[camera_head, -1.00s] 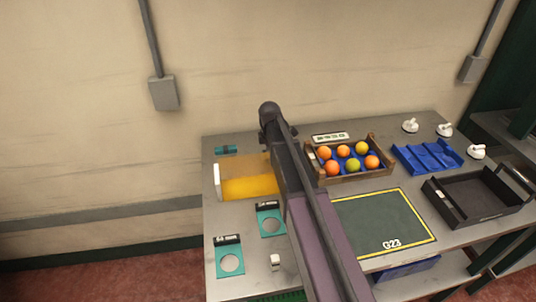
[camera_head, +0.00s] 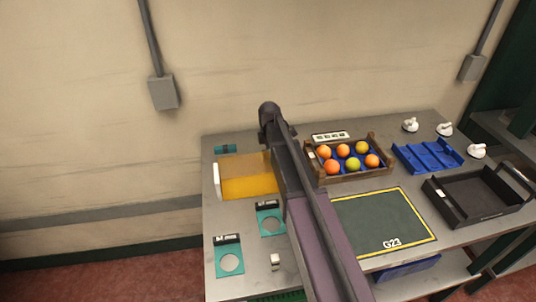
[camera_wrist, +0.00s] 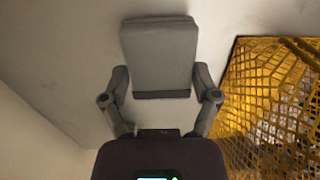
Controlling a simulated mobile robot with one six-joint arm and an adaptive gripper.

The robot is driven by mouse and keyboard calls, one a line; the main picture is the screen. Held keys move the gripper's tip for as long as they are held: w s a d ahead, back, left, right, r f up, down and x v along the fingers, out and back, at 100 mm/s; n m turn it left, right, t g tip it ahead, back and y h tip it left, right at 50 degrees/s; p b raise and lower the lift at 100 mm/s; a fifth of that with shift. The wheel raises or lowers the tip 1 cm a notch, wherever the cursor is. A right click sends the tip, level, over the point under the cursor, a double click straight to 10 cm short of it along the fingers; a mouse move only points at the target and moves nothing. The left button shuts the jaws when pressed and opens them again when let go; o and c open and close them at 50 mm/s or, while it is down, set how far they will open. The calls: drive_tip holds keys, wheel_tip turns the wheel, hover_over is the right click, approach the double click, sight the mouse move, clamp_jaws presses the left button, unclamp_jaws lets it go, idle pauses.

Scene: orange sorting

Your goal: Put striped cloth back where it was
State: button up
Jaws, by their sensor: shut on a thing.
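In the wrist view my gripper (camera_wrist: 160,85) is shut on a grey, flat, layered piece (camera_wrist: 158,55) with a dark band along its near edge. It looks like the folded striped cloth, though further stripes cannot be made out. One finger stands at each side of it. Pale grey surface shows beyond it, and whether it touches that surface cannot be told. In the head view my own arm hides the gripper and the held piece.
A yellow mesh-like panel (camera_wrist: 275,105) lies right of my gripper; a yellow piece (camera_head: 247,188) shows left of my arm.

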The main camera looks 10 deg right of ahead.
drive_tip(key=shift+f+b, duration=0.35)
drive_tip(key=shift+f, duration=0.05)
idle(0.4)
drive_tip(key=o, duration=1.1)
drive_tip(key=shift+r, duration=0.2)
drive_tip(key=shift+r+p, duration=3.85)
drive_tip(key=shift+p, duration=0.2)
